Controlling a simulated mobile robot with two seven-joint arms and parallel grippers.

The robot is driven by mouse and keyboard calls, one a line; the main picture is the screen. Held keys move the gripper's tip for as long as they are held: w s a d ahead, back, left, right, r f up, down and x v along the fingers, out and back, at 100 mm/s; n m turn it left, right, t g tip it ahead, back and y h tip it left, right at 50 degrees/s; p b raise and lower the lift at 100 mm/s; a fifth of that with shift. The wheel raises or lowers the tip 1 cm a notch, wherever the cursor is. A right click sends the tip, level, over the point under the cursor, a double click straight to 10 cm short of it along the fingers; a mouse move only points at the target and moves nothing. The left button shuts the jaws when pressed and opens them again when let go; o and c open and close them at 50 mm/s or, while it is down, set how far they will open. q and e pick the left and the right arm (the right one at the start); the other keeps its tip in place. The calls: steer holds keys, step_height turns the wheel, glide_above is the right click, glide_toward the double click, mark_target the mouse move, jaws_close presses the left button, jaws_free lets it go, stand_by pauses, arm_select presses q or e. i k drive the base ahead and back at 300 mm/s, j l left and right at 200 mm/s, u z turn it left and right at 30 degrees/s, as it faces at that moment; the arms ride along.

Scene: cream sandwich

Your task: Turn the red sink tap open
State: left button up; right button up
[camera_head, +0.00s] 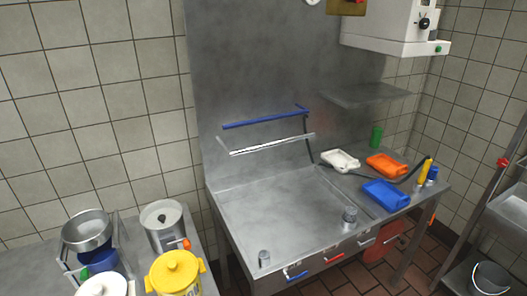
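Several small valve handles line the front edge of the steel sink basin (275,213). A separate small red knob (502,162) shows at the far right, above a second steel basin (512,210). I cannot tell which red one is the sink tap, or whether any is open. No running water shows. Neither of my grippers is in view.
A yellow lidded pot (175,272), a steel pot (163,222) and a steel bowl (87,229) stand on the left counter. A blue tray (386,195), orange tray (386,166) and white tray (340,161) lie right of the basin. Tiled floor shows at lower right.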

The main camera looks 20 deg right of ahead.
mark_target(327, 262)
steer(key=z, duration=1.25)
steer(key=i+j+u, duration=0.15)
steer(key=u, duration=0.2)
steer(key=i+j+u, duration=0.35)
steer(key=k, duration=0.1)
